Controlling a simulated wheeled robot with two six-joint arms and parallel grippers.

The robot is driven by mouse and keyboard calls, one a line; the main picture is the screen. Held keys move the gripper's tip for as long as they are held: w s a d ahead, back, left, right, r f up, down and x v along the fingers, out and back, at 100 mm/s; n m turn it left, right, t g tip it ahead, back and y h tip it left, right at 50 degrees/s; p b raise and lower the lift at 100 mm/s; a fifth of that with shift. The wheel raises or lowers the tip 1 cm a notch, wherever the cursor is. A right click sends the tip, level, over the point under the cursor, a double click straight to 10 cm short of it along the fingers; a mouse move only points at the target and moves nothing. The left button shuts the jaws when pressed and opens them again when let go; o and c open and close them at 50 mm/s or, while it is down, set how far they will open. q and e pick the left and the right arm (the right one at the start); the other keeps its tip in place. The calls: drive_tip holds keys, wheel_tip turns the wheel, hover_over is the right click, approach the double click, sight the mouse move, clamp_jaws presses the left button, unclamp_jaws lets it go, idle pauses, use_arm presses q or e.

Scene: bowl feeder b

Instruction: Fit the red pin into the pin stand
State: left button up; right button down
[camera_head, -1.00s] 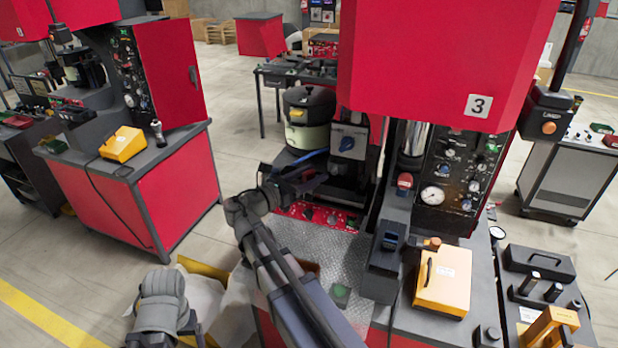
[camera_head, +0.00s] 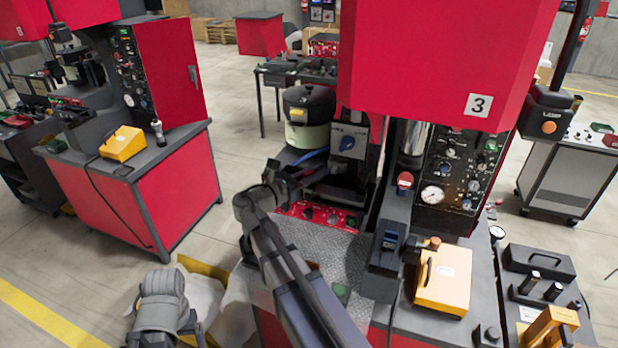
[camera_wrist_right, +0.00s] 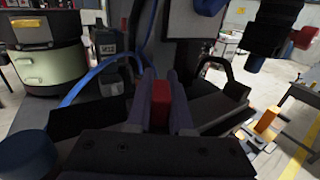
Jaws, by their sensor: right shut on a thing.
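My right gripper (camera_head: 286,178) is over the back of the metal plate, in front of the feeder machine. In the right wrist view its two fingers (camera_wrist_right: 162,92) are shut on the red pin (camera_wrist_right: 163,104), which shows as a short red block between them. The pin's lower end is hidden, and in the head view the pin cannot be made out. I cannot clearly pick out the pin stand in either view; dark parts lie just beyond the fingertips. My left arm shows at lower left in the head view, but its gripper is not visible.
A bowl feeder (camera_head: 306,118) stands behind my right gripper. A blue hose (camera_wrist_right: 88,80) curves close left of the fingers. The red press head (camera_head: 440,65) hangs above right. A yellow box (camera_head: 443,280) sits on the bench. The plate (camera_head: 345,250) is mostly bare, with a green pad.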

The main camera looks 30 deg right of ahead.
drive_tip(key=shift+r, duration=0.15)
idle(0.4)
wheel_tip(320, 180, up, 18)
drive_tip(key=p, duration=1.8)
